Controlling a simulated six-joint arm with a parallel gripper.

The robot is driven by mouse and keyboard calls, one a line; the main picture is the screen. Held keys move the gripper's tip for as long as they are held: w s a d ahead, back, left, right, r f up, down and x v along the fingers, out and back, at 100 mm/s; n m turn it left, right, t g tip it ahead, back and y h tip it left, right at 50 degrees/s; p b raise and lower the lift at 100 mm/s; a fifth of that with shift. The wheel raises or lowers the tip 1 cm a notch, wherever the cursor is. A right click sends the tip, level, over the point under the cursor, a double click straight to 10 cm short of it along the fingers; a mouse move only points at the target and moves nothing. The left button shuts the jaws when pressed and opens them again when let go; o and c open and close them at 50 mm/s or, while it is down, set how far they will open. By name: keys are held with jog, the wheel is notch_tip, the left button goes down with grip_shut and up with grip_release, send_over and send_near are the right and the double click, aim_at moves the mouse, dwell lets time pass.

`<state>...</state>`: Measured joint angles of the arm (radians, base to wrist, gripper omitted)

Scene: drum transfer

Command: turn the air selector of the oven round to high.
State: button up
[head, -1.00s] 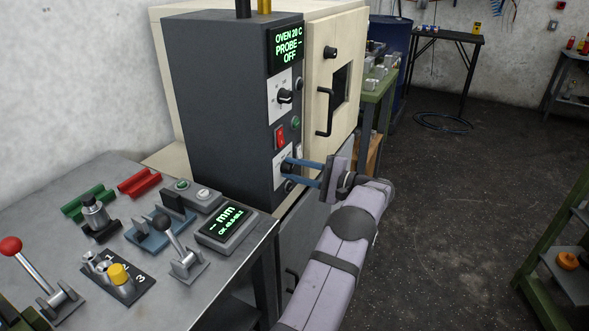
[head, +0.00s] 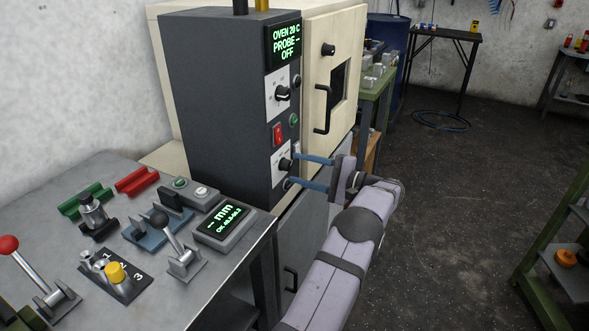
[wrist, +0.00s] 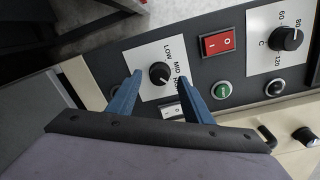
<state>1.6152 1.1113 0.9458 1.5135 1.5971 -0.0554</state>
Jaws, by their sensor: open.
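The air selector (head: 285,164) is a black knob on a white plate low on the oven's (head: 222,110) dark control face. In the wrist view the selector (wrist: 159,74) sits between my two blue fingertips in the picture, with LOW, MID and a third label, partly unclear, beside it. Its pale mark seems to lean to the lower right, but I cannot tell exactly which label it meets. My gripper (head: 294,169) is open, with its fingers toward the panel; it also shows in the wrist view (wrist: 160,71). The fingers appear clear of the knob.
A red rocker switch (wrist: 220,44), a green button (wrist: 221,90) and a temperature dial (wrist: 286,39) are close by on the panel. The oven display (head: 286,46) reads 20 C and OFF. A bench (head: 150,280) with levers and a mm readout (head: 224,224) stands at the left.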

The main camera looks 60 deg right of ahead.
jog(key=shift+s+r, duration=0.1)
jog(key=shift+s, duration=2.15)
